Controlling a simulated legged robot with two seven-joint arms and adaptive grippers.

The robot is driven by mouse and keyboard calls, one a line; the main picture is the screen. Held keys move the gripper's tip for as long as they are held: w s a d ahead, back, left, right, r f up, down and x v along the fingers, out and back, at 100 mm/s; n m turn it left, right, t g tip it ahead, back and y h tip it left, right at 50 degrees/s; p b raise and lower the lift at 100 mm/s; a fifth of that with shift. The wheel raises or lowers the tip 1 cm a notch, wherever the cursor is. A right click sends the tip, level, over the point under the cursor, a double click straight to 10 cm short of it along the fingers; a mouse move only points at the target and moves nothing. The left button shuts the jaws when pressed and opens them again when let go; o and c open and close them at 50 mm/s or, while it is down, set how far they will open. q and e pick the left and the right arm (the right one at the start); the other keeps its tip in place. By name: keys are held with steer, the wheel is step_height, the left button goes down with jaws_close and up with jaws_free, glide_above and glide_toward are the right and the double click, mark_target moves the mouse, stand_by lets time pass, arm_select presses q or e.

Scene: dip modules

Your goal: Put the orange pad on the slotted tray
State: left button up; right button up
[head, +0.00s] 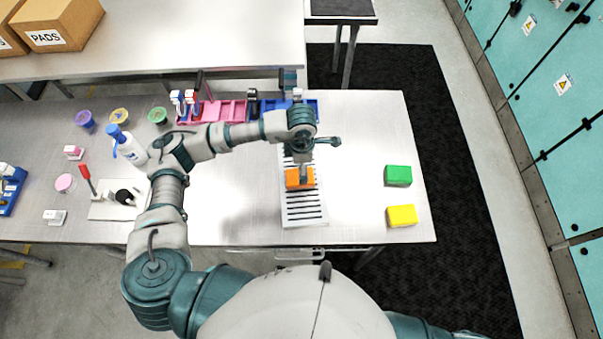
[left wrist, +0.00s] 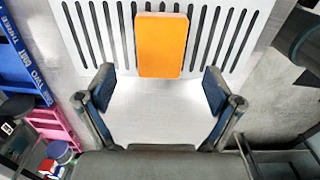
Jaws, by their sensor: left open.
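The orange pad (head: 293,181) lies on the white slotted tray (head: 304,213), close to the tray's left edge in the head view. The left wrist view shows the pad (left wrist: 161,45) resting across the slots, with one end at the rim of the tray (left wrist: 75,48). My left gripper (head: 304,174) is over the pad in the head view and hides part of it. In the left wrist view its fingers (left wrist: 158,88) are spread wide, with nothing held between them. The pad is just beyond the fingertips there. My right gripper is out of view.
A green pad (head: 398,175) and a yellow pad (head: 401,215) lie right of the tray. A pink bin (head: 222,112) and a blue bin (head: 305,105) stand behind. A white bottle (head: 129,149) and several tubs are at left. The table between tray and green pad is clear.

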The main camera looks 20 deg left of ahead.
arm_select(q)
step_height(320, 180, up, 5)
steer(key=shift+r+b, duration=0.1)
steer(key=shift+b, duration=0.25)
stand_by(0.4)
